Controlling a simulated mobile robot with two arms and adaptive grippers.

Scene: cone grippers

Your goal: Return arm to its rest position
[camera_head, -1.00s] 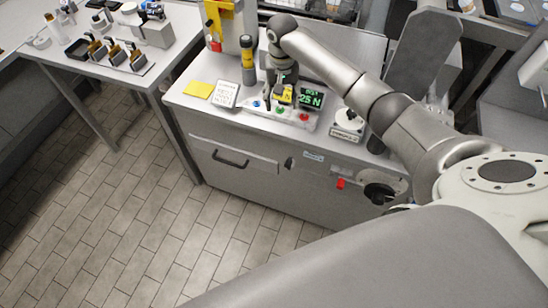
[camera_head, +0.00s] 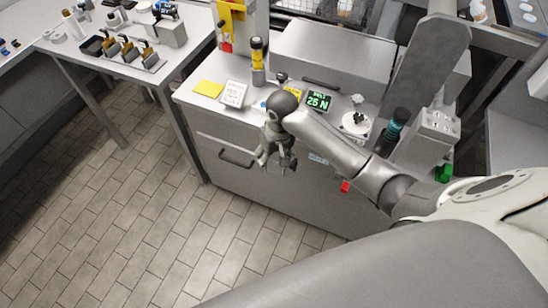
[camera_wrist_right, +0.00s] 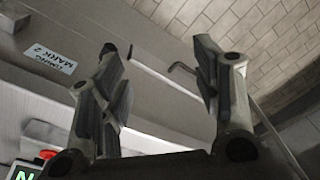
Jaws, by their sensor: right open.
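My right arm reaches in from the right in the head view, bent at a dark joint above the front of the grey cabinet (camera_head: 242,144). My right gripper (camera_head: 277,164) hangs below that joint, in front of the cabinet's front face. In the right wrist view the two fingers of my right gripper (camera_wrist_right: 158,52) are spread wide with nothing between them. Beyond them are the cabinet front with its label (camera_wrist_right: 50,54) and the tiled floor (camera_wrist_right: 245,45). My left gripper is not in view.
The drawer handle (camera_head: 236,159) juts out left of my gripper. The floor (camera_head: 130,225) at left is clear.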

